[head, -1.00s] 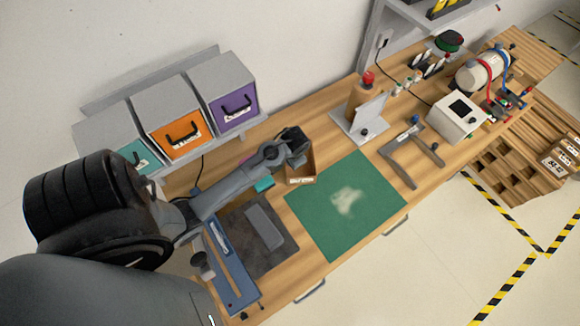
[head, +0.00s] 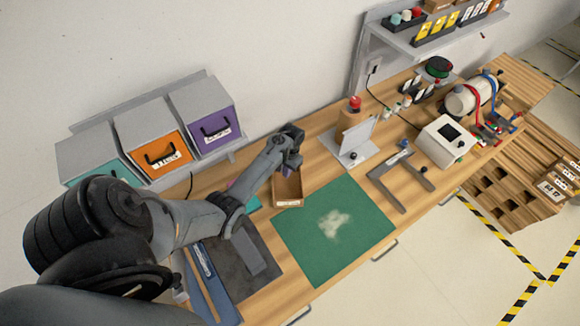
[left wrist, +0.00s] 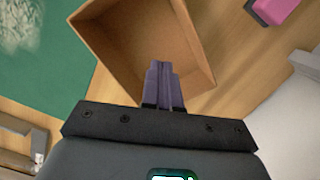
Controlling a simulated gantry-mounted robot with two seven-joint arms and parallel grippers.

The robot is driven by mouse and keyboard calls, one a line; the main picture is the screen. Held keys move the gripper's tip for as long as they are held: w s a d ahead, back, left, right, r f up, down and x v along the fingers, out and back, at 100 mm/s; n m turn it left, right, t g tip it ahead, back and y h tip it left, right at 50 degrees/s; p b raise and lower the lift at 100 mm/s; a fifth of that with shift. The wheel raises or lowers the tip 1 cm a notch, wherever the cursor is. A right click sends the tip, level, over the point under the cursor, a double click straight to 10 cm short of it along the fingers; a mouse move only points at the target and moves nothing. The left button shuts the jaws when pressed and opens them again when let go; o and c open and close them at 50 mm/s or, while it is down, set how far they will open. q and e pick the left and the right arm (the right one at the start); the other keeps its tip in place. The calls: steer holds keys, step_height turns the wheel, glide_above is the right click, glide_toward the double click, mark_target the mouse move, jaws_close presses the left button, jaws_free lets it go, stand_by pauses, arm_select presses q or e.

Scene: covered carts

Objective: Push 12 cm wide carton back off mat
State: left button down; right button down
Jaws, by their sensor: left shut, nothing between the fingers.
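The open-topped brown carton (head: 289,192) stands at the back left edge of the green mat (head: 350,255). Its near corner is at the mat's edge; I cannot tell if it overlaps. My left gripper (head: 293,168) is shut and empty, over the carton's back part. In the left wrist view the fingertips (left wrist: 162,72) show in front of the carton (left wrist: 125,30), over its lower wall; contact is unclear. The mat (left wrist: 35,70) lies beside the carton's left corner there. A pale patch marks the mat's middle. My right gripper is not in view.
Orange (head: 154,148) and purple (head: 214,130) drawer bins stand at the back left. A grey angled plate (head: 355,143) stands on the bench right of the carton. A pink object (left wrist: 275,8) lies near the carton. Bare wood lies behind the carton.

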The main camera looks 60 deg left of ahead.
arm_select(q)
steer(key=s+d+p, duration=0.1)
steer(key=s, duration=0.1)
steer(key=s+d+f+p, duration=0.1)
steer(key=s+p, duration=0.1)
steer(key=s, duration=0.1)
steer(key=s+d+p, duration=0.1)
steer(key=s, duration=0.1)
steer(key=shift+s+d+f, duration=0.15)
steer(key=shift+s+f, duration=0.05)
steer(key=shift+s, duration=0.1)
steer(key=shift+f, duration=0.1)
steer(key=shift+s, duration=0.1)
steer(key=shift+f, duration=0.1)
